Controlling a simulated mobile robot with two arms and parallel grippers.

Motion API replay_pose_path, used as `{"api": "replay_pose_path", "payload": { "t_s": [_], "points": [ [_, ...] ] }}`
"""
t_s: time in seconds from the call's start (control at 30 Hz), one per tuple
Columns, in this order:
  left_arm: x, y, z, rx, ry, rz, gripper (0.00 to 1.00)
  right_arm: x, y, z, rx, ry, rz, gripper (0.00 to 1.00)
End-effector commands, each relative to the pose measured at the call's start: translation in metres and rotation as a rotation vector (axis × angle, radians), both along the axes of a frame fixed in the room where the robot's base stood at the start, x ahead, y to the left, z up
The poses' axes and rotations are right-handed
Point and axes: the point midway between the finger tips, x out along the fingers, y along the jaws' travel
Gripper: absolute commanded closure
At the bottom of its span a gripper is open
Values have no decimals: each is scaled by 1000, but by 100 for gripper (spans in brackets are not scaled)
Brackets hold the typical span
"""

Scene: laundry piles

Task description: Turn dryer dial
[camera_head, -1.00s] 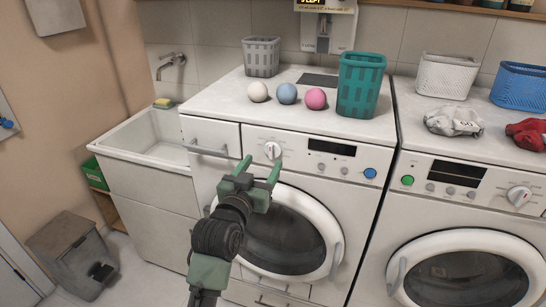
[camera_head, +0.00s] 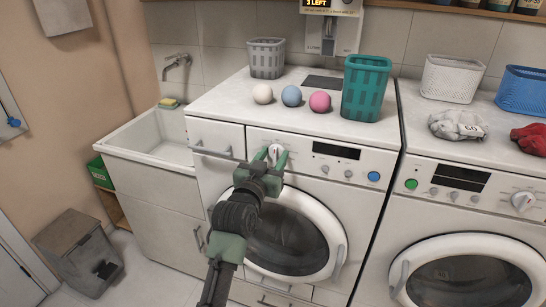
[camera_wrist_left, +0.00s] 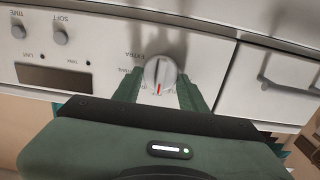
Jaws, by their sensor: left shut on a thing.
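The dial (camera_head: 276,151) is a round white knob at the left of the left machine's front panel. In the left wrist view the dial (camera_wrist_left: 160,73) shows a red mark on its grip ridge, between my green fingers. My left gripper (camera_head: 270,156) is shut on the dial, its fingers on either side of the knob. The left wrist view shows the gripper (camera_wrist_left: 160,88) close against the panel; the finger ends are partly hidden. My right gripper does not show.
The left machine (camera_head: 365,160) has a dark display, small knobs and a blue button. A second machine (camera_head: 470,215) with its own dial (camera_head: 522,201) stands to the right. Balls and baskets sit on top. A sink (camera_head: 150,140) and bin (camera_head: 80,250) are at left.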

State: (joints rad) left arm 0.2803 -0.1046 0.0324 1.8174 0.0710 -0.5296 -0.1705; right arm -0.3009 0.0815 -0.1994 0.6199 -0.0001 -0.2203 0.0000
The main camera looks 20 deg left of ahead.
Motion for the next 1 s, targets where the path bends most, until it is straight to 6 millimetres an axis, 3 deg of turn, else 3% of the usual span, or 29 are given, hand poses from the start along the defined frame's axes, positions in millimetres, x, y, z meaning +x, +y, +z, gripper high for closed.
{"api": "replay_pose_path", "payload": {
  "t_s": [0.37,1.0],
  "points": [
    [0,0,1,111,-1,-1,99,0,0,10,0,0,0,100],
    [0,-3,0,684,-21,-2,99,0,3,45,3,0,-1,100]
  ]
}}
